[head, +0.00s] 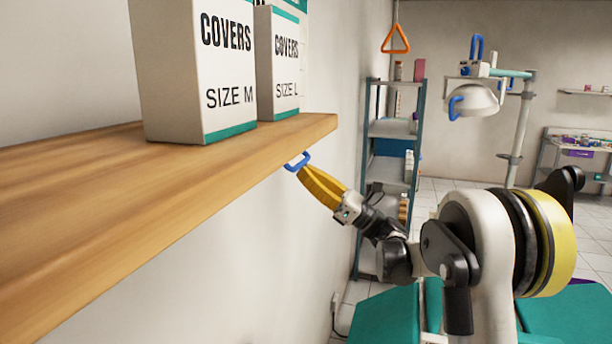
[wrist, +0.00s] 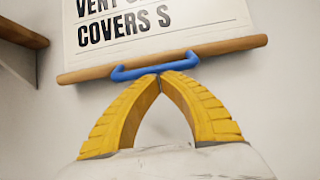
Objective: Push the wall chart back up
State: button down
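The wall chart (wrist: 215,22) is a pale sheet with black lettering, hanging against the wall in the wrist view. A wooden rod (wrist: 232,47) runs along its bottom, slightly tilted, with a blue handle (wrist: 125,73) on it. The handle also shows in the head view (head: 297,161), at the shelf's edge. My gripper (wrist: 160,75) has yellow fingers whose tips meet at the lower bar of the handle. The tips touch or sit just below the bar; I cannot tell which. Nothing shows clamped between them. My gripper also shows in the head view (head: 301,171).
A wooden shelf (head: 150,190) with boxes of covers (head: 190,70) juts out at left, close to my gripper. A metal rack (head: 392,128) stands beyond my arm. A teal dental chair (head: 385,318) is below. An orange triangular handle (head: 396,40) hangs at the top.

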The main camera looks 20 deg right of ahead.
notch_tip(320, 180, up, 36)
jog(key=p, duration=1.9)
jog(key=shift+r+p, duration=0.25)
jog(key=shift+p, duration=0.1)
